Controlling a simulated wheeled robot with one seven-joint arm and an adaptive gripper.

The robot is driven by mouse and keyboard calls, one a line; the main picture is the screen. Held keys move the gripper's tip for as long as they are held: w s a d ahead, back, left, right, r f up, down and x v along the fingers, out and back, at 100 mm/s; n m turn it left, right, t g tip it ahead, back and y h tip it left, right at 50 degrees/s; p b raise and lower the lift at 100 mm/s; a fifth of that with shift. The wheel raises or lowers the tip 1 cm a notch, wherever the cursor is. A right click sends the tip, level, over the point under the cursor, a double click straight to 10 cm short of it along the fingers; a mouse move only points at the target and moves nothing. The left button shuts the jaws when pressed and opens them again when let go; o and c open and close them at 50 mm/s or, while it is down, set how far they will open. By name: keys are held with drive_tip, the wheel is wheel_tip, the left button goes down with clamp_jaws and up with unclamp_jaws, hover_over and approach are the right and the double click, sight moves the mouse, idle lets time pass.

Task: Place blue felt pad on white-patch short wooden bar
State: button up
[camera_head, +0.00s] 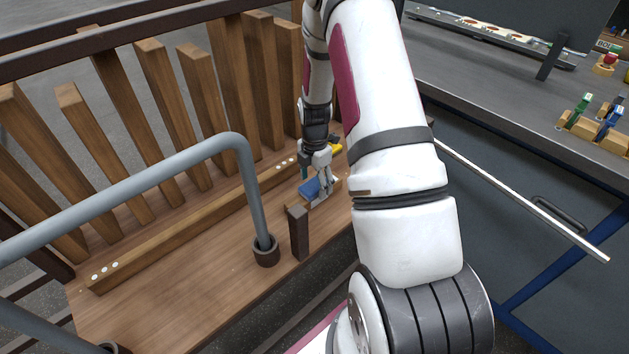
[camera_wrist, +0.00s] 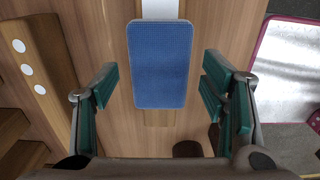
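The blue felt pad (camera_wrist: 160,65) lies flat over the short wooden bar (camera_wrist: 160,118) in the wrist view and is wider than the bar. The white patch (camera_wrist: 160,9) shows beyond the pad's far edge; whether it continues under the pad is hidden. My gripper (camera_wrist: 168,85) is open, with green-lined fingers left and right of the pad and clear gaps on both sides. In the head view the pad (camera_head: 311,189) appears as a blue patch by my gripper (camera_head: 316,186), low over the wooden surface, partly hidden by the fingers.
A long wooden bar (camera_head: 185,232) with white dots lies to the left. A grey bent tube (camera_head: 250,190) and a dark post (camera_head: 298,232) stand in front. Upright wooden slats (camera_head: 150,85) line the back. A grey bench (camera_head: 500,85) is at right.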

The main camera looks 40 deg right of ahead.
sight(315, 184)
drive_tip(key=s+a+r+m+p, duration=0.15)
drive_tip(key=a+r, duration=0.25)
drive_tip(key=r, duration=0.8)
drive_tip(key=s+a+r+m+p, duration=0.1)
drive_tip(key=s+a+r+m, duration=0.2)
drive_tip(key=r, duration=0.9)
drive_tip(key=s+a+r+m+t, duration=0.1)
drive_tip(key=s+a+r+m, duration=0.7)
drive_tip(key=s+a+r, duration=0.5)
drive_tip(key=s+a+m, duration=0.3)
drive_tip(key=s+m, duration=0.3)
drive_tip(key=s, duration=0.5)
drive_tip(key=shift+s+f+t+b, duration=0.3)
drive_tip(key=shift+s+f+t, duration=0.1)
drive_tip(key=shift+f, duration=0.05)
drive_tip(key=shift+r, duration=0.1)
